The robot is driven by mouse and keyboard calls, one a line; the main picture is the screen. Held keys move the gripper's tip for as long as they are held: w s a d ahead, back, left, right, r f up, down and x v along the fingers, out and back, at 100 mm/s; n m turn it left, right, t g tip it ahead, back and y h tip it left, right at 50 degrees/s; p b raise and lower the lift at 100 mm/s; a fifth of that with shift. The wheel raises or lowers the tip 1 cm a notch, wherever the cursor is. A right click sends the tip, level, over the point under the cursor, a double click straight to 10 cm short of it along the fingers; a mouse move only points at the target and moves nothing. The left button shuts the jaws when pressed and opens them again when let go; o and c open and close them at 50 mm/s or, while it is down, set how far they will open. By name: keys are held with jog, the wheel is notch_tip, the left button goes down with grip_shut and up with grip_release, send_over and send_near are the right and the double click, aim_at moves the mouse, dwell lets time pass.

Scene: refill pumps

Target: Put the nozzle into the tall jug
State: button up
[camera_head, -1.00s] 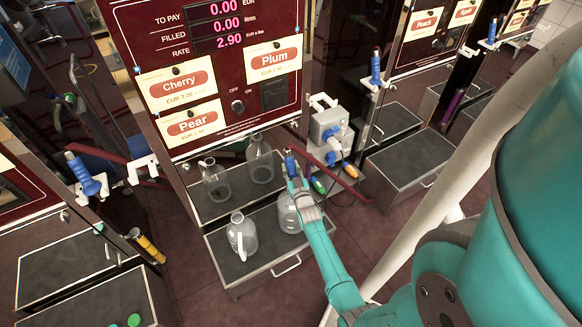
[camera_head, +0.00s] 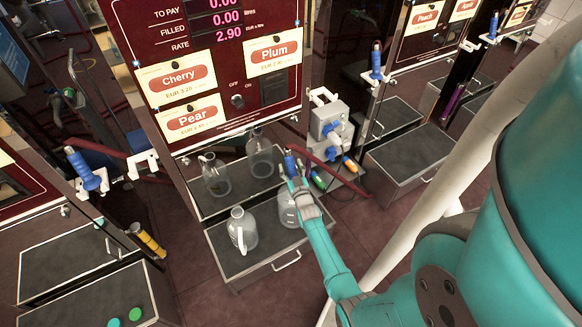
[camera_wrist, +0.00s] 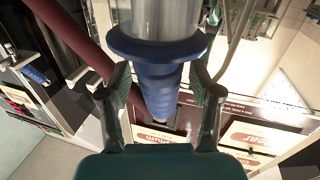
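My gripper (camera_wrist: 160,105) is shut on the blue nozzle (camera_wrist: 160,75); its two fingers lie on either side of the blue body. A wide blue collar and a grey cylinder show above it in the wrist view. In the head view the nozzle (camera_head: 290,160) stands roughly upright at the end of my teal arm, in front of the middle pump. A clear jug (camera_head: 260,155), seemingly the tallest, stands on the upper shelf behind the nozzle. A shorter handled jug (camera_head: 214,178) is left of it. Another jug (camera_head: 287,210) is partly hidden by my gripper.
A handled jug (camera_head: 242,230) stands on the lower step (camera_head: 225,262). A grey box (camera_head: 328,128) is right of the pump panel, below an empty white holder (camera_head: 322,97). A dark red hose (camera_wrist: 72,35) passes close beside my gripper. Floor is clear in front.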

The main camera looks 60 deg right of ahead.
jog(key=v, duration=1.2)
